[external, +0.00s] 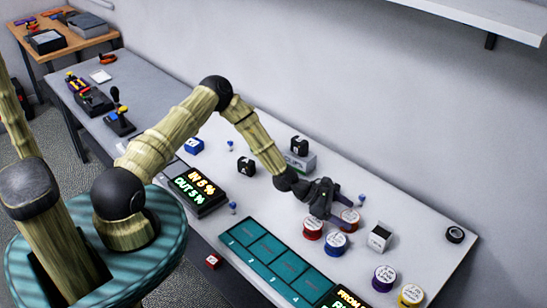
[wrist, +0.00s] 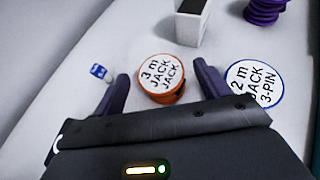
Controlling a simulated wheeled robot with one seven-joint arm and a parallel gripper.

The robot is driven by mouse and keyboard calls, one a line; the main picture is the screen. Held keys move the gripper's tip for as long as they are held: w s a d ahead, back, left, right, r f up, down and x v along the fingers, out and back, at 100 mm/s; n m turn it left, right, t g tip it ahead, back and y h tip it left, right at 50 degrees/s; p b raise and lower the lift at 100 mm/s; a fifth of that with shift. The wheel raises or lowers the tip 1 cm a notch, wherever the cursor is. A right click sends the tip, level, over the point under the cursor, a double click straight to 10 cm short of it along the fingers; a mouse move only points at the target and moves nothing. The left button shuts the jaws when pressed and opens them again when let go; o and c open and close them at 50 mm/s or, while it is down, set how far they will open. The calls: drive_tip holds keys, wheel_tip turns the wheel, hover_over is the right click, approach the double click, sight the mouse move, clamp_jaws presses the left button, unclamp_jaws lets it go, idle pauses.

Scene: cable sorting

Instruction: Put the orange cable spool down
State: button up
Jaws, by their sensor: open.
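The orange cable spool (wrist: 166,72) has a white top label reading "3 m JACK JACK". In the external view the orange spool (external: 351,215) appears to rest on the white table beside the other spools. My gripper (external: 345,212) is open right at it; in the wrist view the two dark fingers stand apart, one on each side of the spool.
A blue "2 m JACK 3-PIN" spool (wrist: 256,84) sits close by the right finger. A red spool (external: 313,228), a white box (external: 379,238), a purple spool (external: 384,278) and a yellow one (external: 410,295) stand around. A teal numbered tray (external: 262,258) lies to the left.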

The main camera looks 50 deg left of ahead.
drive_tip(key=b+v, duration=0.2)
drive_tip(key=v, duration=1)
drive_tip(key=s+a+m+g+y, duration=0.4)
drive_tip(key=s+a+m+y, duration=0.3)
drive_tip(key=m, duration=0.6)
drive_tip(key=s+a+r+m+y, duration=0.3)
drive_tip(key=s+r+m, duration=0.8)
drive_tip(key=r, duration=0.5)
drive_tip(key=shift+s+a+m, duration=0.4)
drive_tip(key=shift+s+a, duration=0.2)
drive_tip(key=shift+s, duration=0.55)
